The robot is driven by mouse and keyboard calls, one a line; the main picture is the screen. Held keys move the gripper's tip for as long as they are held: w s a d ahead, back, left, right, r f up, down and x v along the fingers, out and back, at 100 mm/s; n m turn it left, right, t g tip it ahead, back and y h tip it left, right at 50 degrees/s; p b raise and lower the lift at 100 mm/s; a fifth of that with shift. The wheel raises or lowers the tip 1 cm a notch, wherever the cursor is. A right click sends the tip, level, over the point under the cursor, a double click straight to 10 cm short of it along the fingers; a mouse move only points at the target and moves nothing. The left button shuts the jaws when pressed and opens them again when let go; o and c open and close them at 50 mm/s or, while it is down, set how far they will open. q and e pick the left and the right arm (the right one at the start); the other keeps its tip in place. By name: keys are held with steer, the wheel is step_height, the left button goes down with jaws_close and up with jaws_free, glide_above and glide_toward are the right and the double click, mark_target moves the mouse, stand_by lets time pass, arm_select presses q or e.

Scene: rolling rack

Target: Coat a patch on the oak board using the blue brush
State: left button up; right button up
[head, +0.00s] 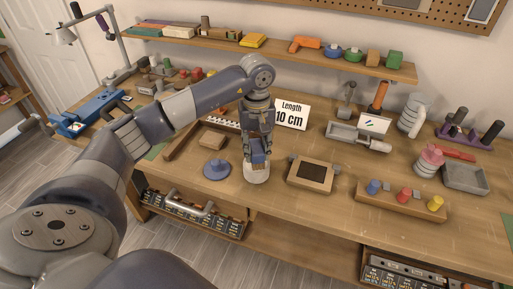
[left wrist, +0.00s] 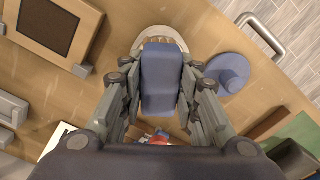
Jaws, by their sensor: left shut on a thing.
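My left gripper (head: 258,148) is shut on the blue brush (head: 258,157), a blue block-like handle between its fingers. The brush is upright over a round white pot (head: 256,175) near the front of the bench. In the left wrist view, the blue brush (left wrist: 162,82) covers much of the pot (left wrist: 133,47). The oak board (head: 294,175), a light wooden frame around a dark square, lies flat to the right of the pot. It also shows in the left wrist view (left wrist: 78,50). My right gripper is not in view.
A blue round lid (head: 216,169) lies left of the pot. A "Length 10 cm" sign (head: 291,115) stands behind. A peg block (head: 402,203) with coloured pegs is right of the board. Bench surface between pot and board is clear.

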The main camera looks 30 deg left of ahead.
mark_target(257, 146)
arm_select(q)
steer(key=shift+f, duration=0.35)
steer(key=shift+b, duration=0.3)
stand_by(0.4)
steer(key=shift+s+f, duration=0.1)
stand_by(0.9)
steer(key=shift+r+p, duration=0.4)
steer(key=shift+r, duration=0.55)
steer(key=shift+r+p, duration=1.4)
steer(key=shift+r, duration=1.25)
